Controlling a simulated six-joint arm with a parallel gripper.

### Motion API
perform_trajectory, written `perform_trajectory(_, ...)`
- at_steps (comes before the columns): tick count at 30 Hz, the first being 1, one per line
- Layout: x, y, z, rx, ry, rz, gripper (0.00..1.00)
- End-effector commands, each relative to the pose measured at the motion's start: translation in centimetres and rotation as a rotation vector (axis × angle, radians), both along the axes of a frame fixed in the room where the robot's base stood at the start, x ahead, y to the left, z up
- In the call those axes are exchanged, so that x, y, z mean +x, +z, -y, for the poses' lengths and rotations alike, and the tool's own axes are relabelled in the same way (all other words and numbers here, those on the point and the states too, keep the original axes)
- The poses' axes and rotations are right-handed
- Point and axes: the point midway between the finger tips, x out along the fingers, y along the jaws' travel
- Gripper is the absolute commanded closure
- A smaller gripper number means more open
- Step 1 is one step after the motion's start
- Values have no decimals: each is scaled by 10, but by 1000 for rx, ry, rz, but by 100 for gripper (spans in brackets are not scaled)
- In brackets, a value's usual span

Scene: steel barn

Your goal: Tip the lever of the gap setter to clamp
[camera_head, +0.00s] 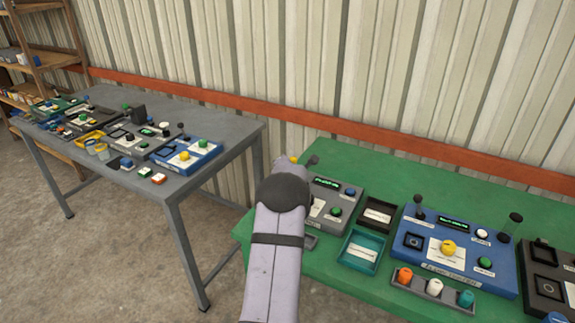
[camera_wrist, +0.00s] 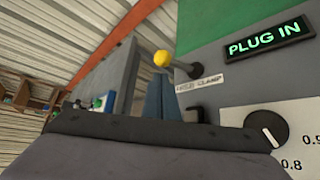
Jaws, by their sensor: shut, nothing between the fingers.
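The gap setter (camera_head: 336,198) is a dark grey box on the green table, partly hidden behind my arm. In the wrist view, its panel carries a lit "PLUG IN" display (camera_wrist: 265,39) and a dial (camera_wrist: 265,130) with numbers. A short lever with a dark round end (camera_wrist: 195,70) sits above a small label (camera_wrist: 199,82) that seems to end in "CLAMP". A yellow ball (camera_wrist: 161,59) shows just left of it; I cannot tell if they are joined. My gripper (camera_wrist: 160,78) is shut and empty, its fingertips close below the yellow ball. In the head view my arm hides the fingers.
To the right of the gap setter are a teal tray (camera_head: 361,250), a dark tray (camera_head: 377,214), a blue device (camera_head: 410,250) and a holder with coloured knobs (camera_head: 432,291). A grey table (camera_head: 222,125) with more devices stands left, across a floor gap.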

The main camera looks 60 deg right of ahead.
Motion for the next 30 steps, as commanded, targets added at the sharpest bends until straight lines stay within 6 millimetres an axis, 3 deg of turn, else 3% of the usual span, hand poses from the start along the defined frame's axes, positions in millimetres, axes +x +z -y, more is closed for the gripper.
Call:
perform_trajectory(8, 7, -5, 9, 0, 0, 1, 100)
perform_trajectory(30, 3, -6, 10, 0, 0, 48, 100)
